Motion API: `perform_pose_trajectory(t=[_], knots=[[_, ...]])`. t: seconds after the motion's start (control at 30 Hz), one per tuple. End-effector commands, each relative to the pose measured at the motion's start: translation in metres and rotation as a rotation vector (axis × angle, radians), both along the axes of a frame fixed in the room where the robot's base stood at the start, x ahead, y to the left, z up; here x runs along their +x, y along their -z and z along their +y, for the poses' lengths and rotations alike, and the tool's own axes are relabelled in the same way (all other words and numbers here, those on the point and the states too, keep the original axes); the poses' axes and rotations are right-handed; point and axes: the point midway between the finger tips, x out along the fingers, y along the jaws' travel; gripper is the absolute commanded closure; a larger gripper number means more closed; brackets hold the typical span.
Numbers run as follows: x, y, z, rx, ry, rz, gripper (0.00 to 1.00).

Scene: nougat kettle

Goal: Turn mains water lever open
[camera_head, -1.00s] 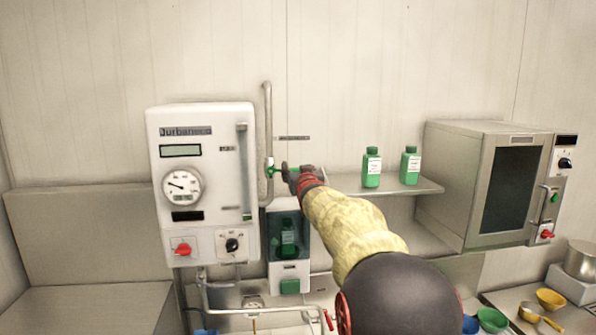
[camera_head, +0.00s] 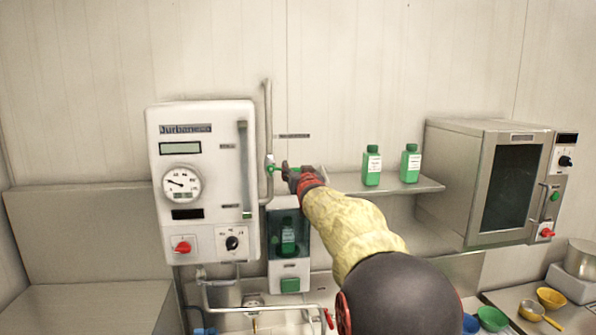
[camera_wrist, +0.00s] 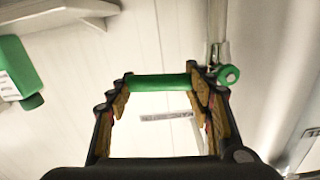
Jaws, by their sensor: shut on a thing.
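The green mains water lever (camera_head: 279,169) sits on a vertical grey pipe to the right of the white boiler unit and points right, roughly level. My gripper (camera_head: 291,174) is at the lever's outer part and hides some of it. In the wrist view the green lever bar (camera_wrist: 160,82) runs across between the two fingers of my gripper (camera_wrist: 160,90), which are shut on it. The lever's round green hub (camera_wrist: 229,74) shows just beyond the right finger, on the pipe.
The white boiler unit (camera_head: 202,135) is close on the left, beside the pipe (camera_head: 267,115). A dispenser (camera_head: 290,268) hangs below my gripper. Two green bottles (camera_head: 372,165) (camera_head: 410,164) stand on a shelf to the right, before a steel oven (camera_head: 480,215). The wall above is clear.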

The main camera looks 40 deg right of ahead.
Motion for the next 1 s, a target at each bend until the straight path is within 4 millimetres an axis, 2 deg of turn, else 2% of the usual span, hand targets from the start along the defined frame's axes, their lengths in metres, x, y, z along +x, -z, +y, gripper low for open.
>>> perform_pose_trajectory(t=[0.47,1.0], knots=[[0.004,0.039,0.008,0.348,0.000,-0.216,0.94],[0.018,0.073,0.030,0.788,-0.001,-0.484,0.94]])
